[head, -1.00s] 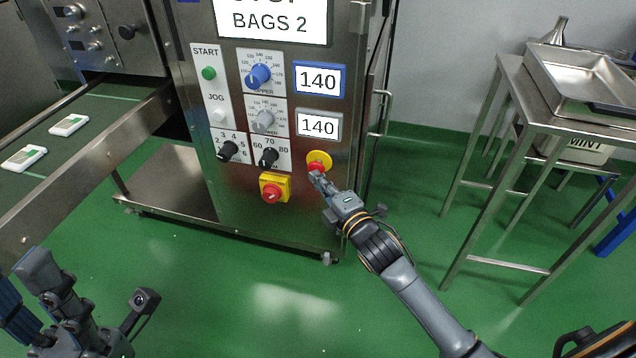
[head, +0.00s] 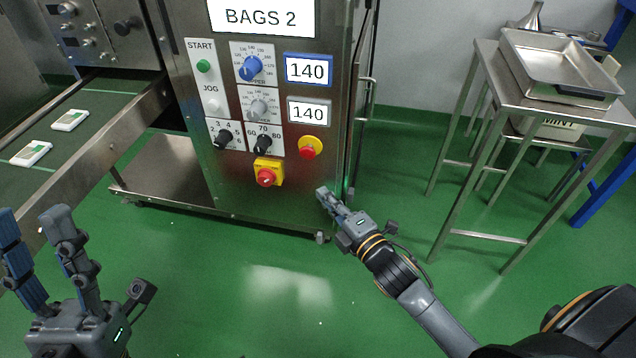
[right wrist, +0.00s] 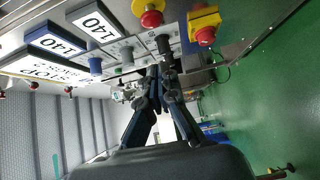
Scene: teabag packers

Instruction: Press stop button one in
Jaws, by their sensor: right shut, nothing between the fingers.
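The machine's steel front panel (head: 292,200) carries two red buttons. One red button (head: 307,152) sits on a round yellow collar; it also shows in the right wrist view (right wrist: 151,18). The other red button (head: 266,177) is on a square yellow box, also seen in the right wrist view (right wrist: 206,35). I cannot tell which is stop button one or how deep either sits. My right gripper (head: 322,192) is shut and empty, below and right of the round-collared button, apart from it. My left gripper (head: 34,214) is open and empty at lower left.
Above the buttons are dials, 140 displays (head: 309,70) and a green start button (head: 204,66). A conveyor (head: 90,125) with white packs lies at left. A steel table (head: 484,70) with a tray (head: 565,65) stands at right. Green floor is clear before the machine.

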